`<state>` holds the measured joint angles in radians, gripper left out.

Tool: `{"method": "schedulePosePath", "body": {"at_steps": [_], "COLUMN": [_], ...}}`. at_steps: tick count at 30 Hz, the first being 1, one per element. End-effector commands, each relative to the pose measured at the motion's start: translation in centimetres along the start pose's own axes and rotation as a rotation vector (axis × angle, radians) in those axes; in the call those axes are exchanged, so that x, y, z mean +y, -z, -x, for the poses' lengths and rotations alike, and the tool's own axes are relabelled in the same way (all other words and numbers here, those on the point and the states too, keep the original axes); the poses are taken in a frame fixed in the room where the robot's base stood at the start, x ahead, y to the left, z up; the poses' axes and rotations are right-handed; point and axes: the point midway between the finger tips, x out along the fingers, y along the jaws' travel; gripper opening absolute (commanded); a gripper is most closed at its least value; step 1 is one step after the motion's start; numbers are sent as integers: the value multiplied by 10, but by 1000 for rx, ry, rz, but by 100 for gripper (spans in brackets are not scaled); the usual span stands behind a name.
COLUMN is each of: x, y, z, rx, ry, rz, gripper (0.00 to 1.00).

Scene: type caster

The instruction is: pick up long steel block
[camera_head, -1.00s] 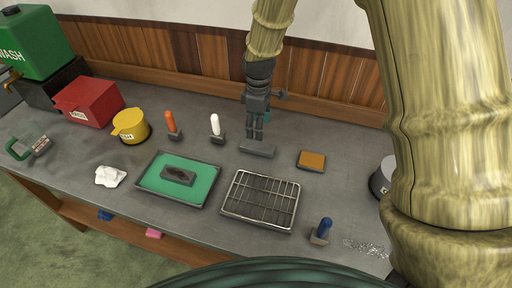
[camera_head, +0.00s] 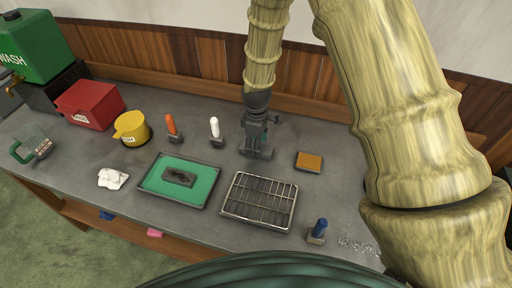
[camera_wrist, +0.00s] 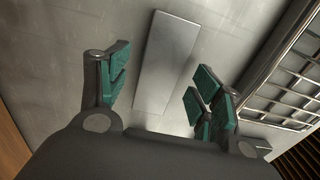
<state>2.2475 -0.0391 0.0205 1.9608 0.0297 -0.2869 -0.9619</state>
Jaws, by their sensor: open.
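The long steel block (camera_wrist: 168,62) is a flat, plain grey bar lying on the grey worktop. In the wrist view it lies between and beyond my two green-padded fingers, and its near end is clear of the palm. My gripper (camera_wrist: 158,90) is open, with one finger on each side of the block and visible gaps between. In the head view my gripper (camera_head: 257,147) points down low over the block, which it mostly hides there. I cannot tell whether the fingertips touch the worktop.
A wire rack on a tray (camera_head: 260,199) is close in front of my gripper. A white-handled stamp (camera_head: 216,130) stands to the left, and an orange-brown block (camera_head: 309,161) lies to the right. A green mat tray (camera_head: 207,193) with a dark block is front left. The wall is behind.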

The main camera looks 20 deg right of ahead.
Motion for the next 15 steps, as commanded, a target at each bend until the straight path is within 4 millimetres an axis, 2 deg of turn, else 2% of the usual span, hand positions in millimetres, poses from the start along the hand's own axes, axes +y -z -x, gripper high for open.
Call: {"method": "schedulePosePath", "body": {"at_steps": [6,14,15], "x": [0,0,0], "y": [0,0,0], "z": [-12,-13,-13], "rx": [0,0,0], "ry": [0,-1,-1], "rz": [-1,-1,0], "gripper": [65,65,60]}}
